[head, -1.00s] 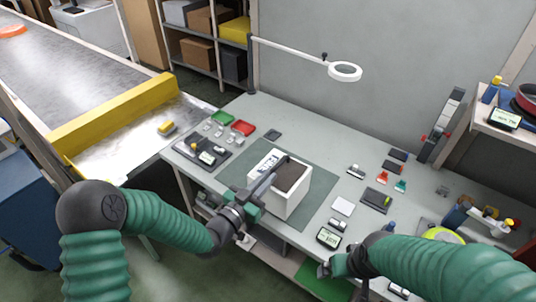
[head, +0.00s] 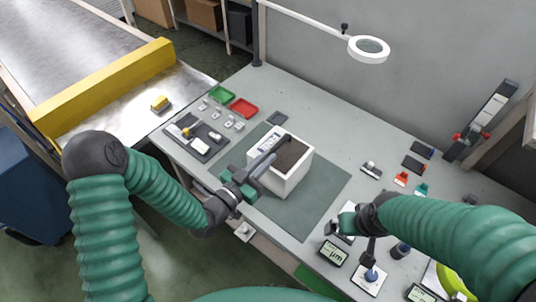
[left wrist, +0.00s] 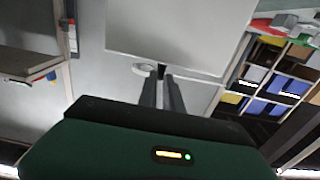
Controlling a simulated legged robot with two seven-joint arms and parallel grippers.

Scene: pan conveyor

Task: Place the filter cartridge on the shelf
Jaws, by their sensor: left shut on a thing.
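The filter cartridge appears to be the white open-topped box with a dark brown inside (head: 299,172). It is upright over the dark green mat (head: 318,205); I cannot tell whether it touches the mat. My left gripper (head: 265,162) is shut on its left wall, one dark finger showing along the rim. In the left wrist view the cartridge's pale face (left wrist: 180,35) fills the top, with the dark fingers (left wrist: 162,95) reaching up to it. My right gripper (head: 358,228) is over the bench's front right; its jaw state is unclear. A shelf edge (head: 531,127) shows at the far right.
A tray of small parts (head: 198,138) and green and red bins (head: 232,103) are at the bench's left. A ring lamp (head: 369,48) hangs over the back. Small parts and meters (head: 333,253) crowd the right. A conveyor (head: 85,50) is at left.

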